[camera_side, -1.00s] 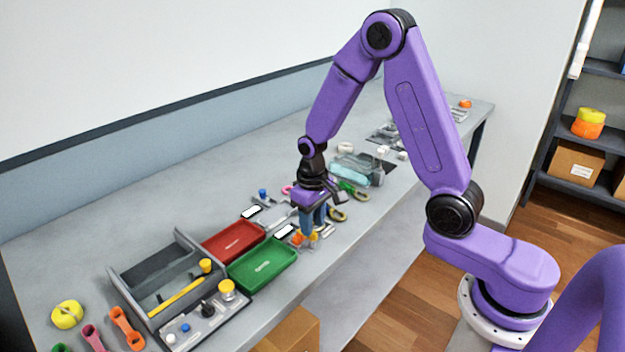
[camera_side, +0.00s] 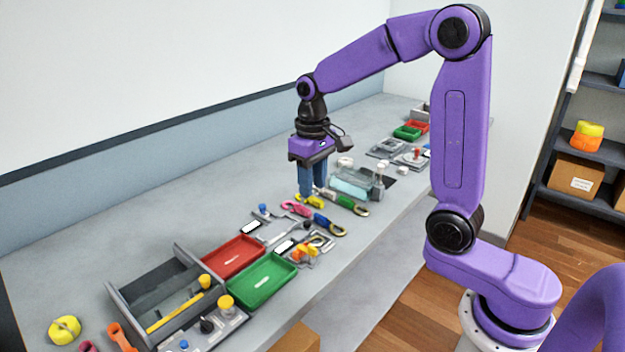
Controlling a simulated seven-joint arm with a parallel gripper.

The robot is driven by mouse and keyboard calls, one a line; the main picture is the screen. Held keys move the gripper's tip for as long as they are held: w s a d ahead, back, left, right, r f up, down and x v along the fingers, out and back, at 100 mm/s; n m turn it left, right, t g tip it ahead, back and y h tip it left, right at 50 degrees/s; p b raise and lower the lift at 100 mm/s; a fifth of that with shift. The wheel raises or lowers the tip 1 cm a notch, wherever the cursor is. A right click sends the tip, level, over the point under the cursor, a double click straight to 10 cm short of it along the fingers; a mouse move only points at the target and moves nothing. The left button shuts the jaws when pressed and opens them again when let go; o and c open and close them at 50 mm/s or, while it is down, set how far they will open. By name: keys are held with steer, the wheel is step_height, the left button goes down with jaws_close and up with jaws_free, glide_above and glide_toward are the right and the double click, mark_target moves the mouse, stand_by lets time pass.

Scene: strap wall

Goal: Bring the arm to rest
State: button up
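My gripper (camera_side: 313,192) hangs pointing down over the middle of the bench, with its blue fingers below a purple body. The fingertips are close above or beside a yellow piece (camera_side: 309,202) among the small hooks and straps. I cannot tell whether they touch it, how far apart they are, or whether anything is between them. My arm is raised in a bend, with the forearm reaching left over the bench (camera_side: 130,238).
A red tray (camera_side: 233,257), a green tray (camera_side: 262,281) and a grey open box (camera_side: 172,291) stand at front left. A clear bluish case (camera_side: 352,183) sits right of my gripper. More small trays (camera_side: 407,132) stand at the far right. The back of the bench is clear.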

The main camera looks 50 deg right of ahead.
stand_by(0.3)
steer(key=s+a+f+n, duration=0.1)
steer(key=s+n, duration=0.5)
steer(key=s, duration=0.7)
steer(key=s+a+f+n, duration=0.1)
steer(key=s+a+n, duration=0.2)
steer(key=s, duration=1)
steer(key=n, duration=0.3)
steer(key=shift+s, duration=0.25)
